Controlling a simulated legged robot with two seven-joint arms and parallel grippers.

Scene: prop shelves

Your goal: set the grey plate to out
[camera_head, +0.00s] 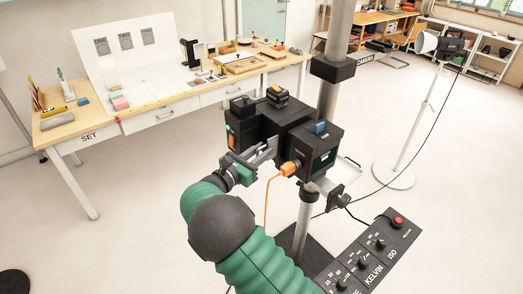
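The black camera rig (283,122) is mounted on the grey upright post (337,60). A thin pale grey plate (347,172) sticks out at the right of its front box (318,150); I cannot tell for sure that this is the grey plate, and no "out" mark is readable. My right gripper (265,154) is at the left of the front box, near the orange plug (289,168). Its fingers look apart with nothing seen between them; contact with the rig cannot be told. My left gripper is out of view.
A control panel (376,250) with knobs and a red button stands at the lower right. An orange cable (267,200) hangs from the plug. A wooden table (160,115) marked SET stands behind left. A light stand (395,172) stands right.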

